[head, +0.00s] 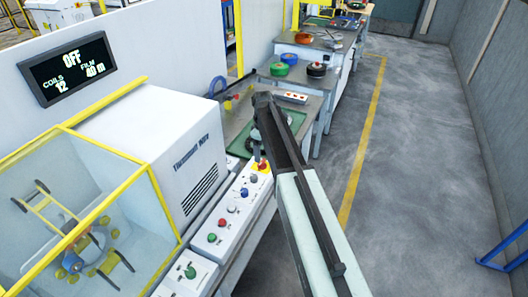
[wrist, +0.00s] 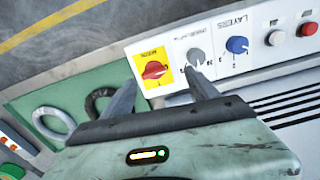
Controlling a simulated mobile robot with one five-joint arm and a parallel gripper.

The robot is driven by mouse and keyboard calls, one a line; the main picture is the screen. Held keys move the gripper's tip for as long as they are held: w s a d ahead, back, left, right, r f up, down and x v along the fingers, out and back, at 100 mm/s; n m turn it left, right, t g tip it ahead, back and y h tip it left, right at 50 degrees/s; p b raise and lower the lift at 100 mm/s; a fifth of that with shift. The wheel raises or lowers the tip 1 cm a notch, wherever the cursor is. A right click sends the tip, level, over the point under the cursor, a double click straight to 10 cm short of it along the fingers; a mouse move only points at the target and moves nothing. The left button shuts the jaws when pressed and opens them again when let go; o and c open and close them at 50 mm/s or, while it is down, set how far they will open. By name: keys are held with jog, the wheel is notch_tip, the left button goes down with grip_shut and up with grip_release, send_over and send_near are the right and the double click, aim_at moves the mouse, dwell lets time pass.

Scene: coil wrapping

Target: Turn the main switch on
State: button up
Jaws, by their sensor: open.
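The main switch (wrist: 154,70) is a red rotary knob on a yellow plate at the end of the white control panel (wrist: 215,45). In the wrist view it shows between and just beyond the fingertips. In the head view the switch (head: 262,167) is small and partly hidden by my gripper (head: 258,155). My gripper (wrist: 161,78) is open and empty, its two fingers spread to either side of the knob. Contact with the knob cannot be told. The wall display (head: 68,69) reads OFF, coils 12, film 40 m.
A grey knob (wrist: 195,57), a blue knob (wrist: 236,45) and push buttons sit along the panel beside the switch. The wrapping machine (head: 165,140) with its yellow-framed guard stands left. Coils lie on the green mat (wrist: 30,105). The floor at right (head: 420,170) is clear.

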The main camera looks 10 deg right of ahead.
aim_at(262, 162)
jog(key=shift+w+r+n, duration=0.2)
jog(key=shift+w, duration=0.35)
jog(key=shift+w+r+n, duration=0.2)
jog(key=shift+w, duration=0.35)
notch_tip(262, 162, down, 8)
jog(key=b, duration=0.8)
jog(key=shift+s+f, duration=0.1)
jog(key=shift+c, duration=0.3)
